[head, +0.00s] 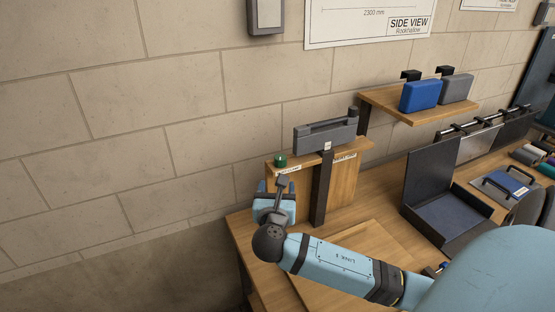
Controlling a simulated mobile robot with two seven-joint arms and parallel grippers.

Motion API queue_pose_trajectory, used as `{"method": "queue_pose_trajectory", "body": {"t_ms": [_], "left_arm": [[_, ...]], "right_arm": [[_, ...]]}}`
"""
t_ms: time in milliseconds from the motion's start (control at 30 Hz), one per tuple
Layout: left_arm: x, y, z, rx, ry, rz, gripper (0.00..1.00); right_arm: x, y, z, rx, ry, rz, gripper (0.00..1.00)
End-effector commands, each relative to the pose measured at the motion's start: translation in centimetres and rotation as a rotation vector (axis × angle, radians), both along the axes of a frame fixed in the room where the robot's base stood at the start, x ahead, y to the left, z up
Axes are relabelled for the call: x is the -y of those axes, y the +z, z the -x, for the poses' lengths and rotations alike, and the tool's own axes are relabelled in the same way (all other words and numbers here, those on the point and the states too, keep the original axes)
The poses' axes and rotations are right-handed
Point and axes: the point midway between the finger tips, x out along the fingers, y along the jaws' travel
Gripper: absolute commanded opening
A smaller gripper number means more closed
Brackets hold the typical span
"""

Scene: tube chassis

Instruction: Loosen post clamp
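A dark grey clamp-like block (325,133) sits at the top of a dark upright post (321,190), by a wooden stand against the wall. I cannot tell whether this block is the post clamp, or whether it is tight. A green knob (280,160) stands on the stand's left end, above a small label. Contact cannot be seen. My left gripper is out of view.
A wooden shelf (392,103) at right holds a blue box (420,95) and a grey box (457,88). An open dark case (453,214) stands on the wooden bench (382,200). My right arm covers the bench's front. Bare wall lies left.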

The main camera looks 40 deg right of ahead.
Motion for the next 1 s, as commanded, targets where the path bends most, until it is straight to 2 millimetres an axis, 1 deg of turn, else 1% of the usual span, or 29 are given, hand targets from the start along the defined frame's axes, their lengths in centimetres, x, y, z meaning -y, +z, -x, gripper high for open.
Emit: {"method": "queue_pose_trajectory", "body": {"t_ms": [300,500,700,1000], "left_arm": [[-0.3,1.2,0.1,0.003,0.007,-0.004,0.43],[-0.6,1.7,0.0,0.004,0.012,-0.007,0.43],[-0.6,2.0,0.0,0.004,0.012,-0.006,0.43],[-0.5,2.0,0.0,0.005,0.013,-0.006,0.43]], "right_arm": [[4.9,0.3,-4.5,0.001,-0.003,-0.001,0.64],[7.6,0.2,-7.0,0.002,-0.003,-0.003,0.64],[9.0,0.1,-8.3,0.002,-0.001,-0.003,0.64],[9.3,0.0,-8.6,0.002,0.0,-0.005,0.64]]}}
